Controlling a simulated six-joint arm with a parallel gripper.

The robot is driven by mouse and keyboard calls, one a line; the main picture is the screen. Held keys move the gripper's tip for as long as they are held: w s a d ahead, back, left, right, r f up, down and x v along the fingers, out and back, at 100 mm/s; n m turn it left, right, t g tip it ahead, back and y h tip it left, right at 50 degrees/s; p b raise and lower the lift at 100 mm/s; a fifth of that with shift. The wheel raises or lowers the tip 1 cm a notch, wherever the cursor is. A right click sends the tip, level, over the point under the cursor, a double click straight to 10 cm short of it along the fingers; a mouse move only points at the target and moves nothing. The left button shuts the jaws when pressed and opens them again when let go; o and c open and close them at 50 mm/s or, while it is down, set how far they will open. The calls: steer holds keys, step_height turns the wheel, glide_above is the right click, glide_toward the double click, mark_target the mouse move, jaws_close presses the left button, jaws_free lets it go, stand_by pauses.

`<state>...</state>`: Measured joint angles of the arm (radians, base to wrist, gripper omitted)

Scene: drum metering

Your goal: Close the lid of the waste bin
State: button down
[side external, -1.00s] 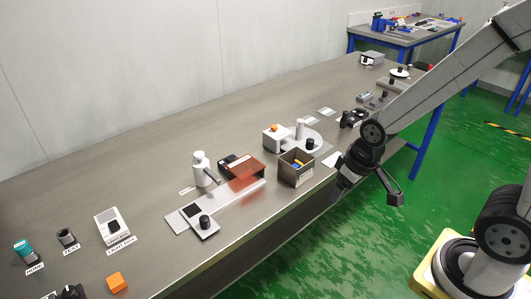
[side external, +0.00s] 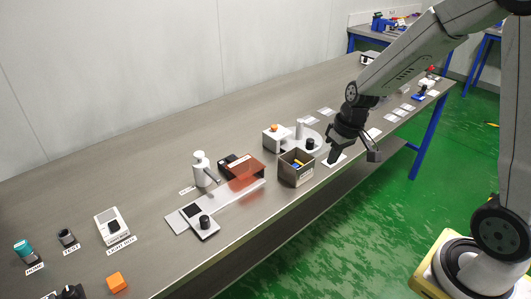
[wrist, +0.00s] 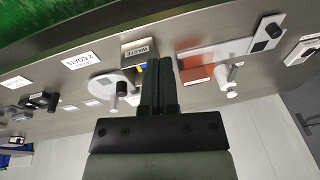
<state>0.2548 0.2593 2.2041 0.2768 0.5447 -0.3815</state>
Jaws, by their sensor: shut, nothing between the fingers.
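The waste bin (side external: 296,174) is a grey-brown box near the bench's front edge. Its top is open in the side view, with blue and yellow things inside. I cannot make out its lid clearly. In the wrist view, its WASTE label faces the camera on the bin's wall (wrist: 138,48), just left of the fingertips. My gripper (side external: 332,159) is just right of the bin in the side view, pointing down over the bench's front part. Its fingers (wrist: 160,64) are shut with nothing between them, and they hide part of the bin.
Behind the bin is a round plate with a post (side external: 299,130) and a white box with an orange button (side external: 274,137).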

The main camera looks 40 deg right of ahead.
steer(key=w+d+t+y, duration=0.1)
steer(key=w+d, duration=0.2)
steer(key=d, duration=0.4)
steer(key=w+d+t+y, duration=0.1)
steer(key=w+d, duration=0.2)
steer(key=d, duration=0.5)
steer(key=w+d+f+t+y, duration=0.1)
steer(key=w+d+t, duration=0.1)
steer(key=d, duration=0.6)
steer(key=shift+w+m, duration=0.3)
steer(key=shift+w, duration=0.55)
steer(key=shift+a+f, duration=0.1)
glide_toward(319, 147)
steer(key=w+f, duration=0.2)
steer(key=w+d+f, duration=0.1)
steer(key=w+f, duration=0.1)
steer(key=shift+f, duration=0.1)
steer(key=a, duration=0.2)
steer(key=shift+w+a, duration=0.5)
steer(key=shift+a, duration=0.45)
steer(key=shift+a, duration=0.1)
